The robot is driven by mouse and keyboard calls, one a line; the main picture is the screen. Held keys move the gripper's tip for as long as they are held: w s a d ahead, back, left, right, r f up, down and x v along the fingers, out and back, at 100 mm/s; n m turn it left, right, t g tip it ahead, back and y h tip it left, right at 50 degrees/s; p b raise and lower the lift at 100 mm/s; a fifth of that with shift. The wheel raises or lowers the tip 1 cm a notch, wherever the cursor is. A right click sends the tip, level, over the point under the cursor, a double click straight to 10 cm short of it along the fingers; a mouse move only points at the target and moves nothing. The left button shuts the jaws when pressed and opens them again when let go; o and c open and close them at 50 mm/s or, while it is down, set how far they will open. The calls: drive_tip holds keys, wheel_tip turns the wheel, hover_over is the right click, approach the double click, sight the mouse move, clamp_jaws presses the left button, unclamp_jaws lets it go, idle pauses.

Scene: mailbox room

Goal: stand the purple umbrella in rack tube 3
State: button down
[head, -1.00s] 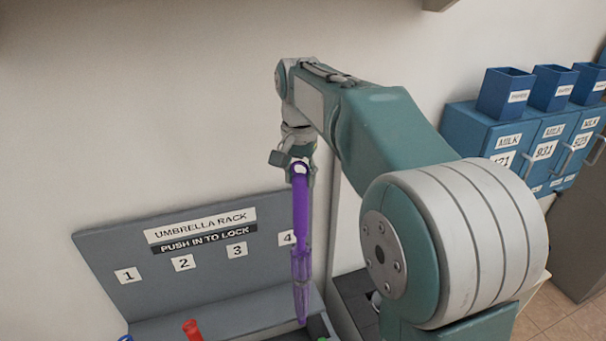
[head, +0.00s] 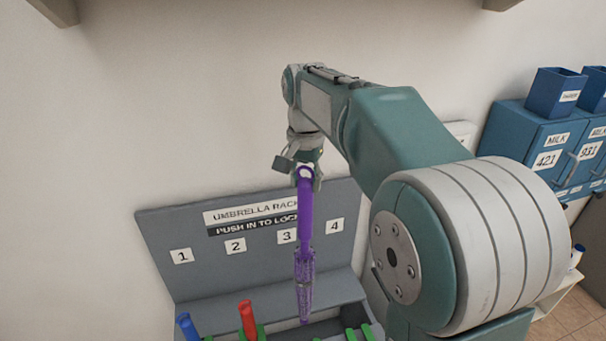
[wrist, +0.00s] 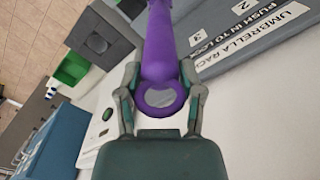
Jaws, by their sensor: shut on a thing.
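The purple umbrella (head: 306,240) hangs upright, tip down, from my gripper (head: 305,172). My gripper is shut on its handle end; the wrist view shows both fingers (wrist: 158,90) around the purple handle (wrist: 160,45). The grey umbrella rack (head: 250,255) has a back panel labelled 1 to 4. In the head view the umbrella is in front of the panel near label 3 (head: 287,236), its tip low over the front of the rack. Whether the tip is over or inside a tube cannot be told.
A blue umbrella (head: 188,327) stands near label 1 and a red umbrella (head: 247,318) near label 2. Green tube parts (head: 358,333) show at the rack's front right. Blue mail lockers (head: 545,150) with open bins on top stand at the right.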

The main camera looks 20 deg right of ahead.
hover_over(303, 224)
drive_tip(key=w, duration=0.2)
drive_tip(key=f, duration=0.5)
drive_tip(key=shift+s, duration=0.2)
drive_tip(key=shift+d+f, duration=0.15)
drive_tip(key=shift+f, duration=0.65)
drive_tip(key=shift+d+f, duration=0.15)
drive_tip(key=shift+f, duration=0.6)
drive_tip(key=shift+a+f, duration=0.1)
drive_tip(key=shift+f, duration=13.75)
drive_tip(key=shift+c, duration=0.8)
unclamp_jaws()
wheel_tip(303, 224, up, 12)
drive_tip(key=shift+f, duration=0.1)
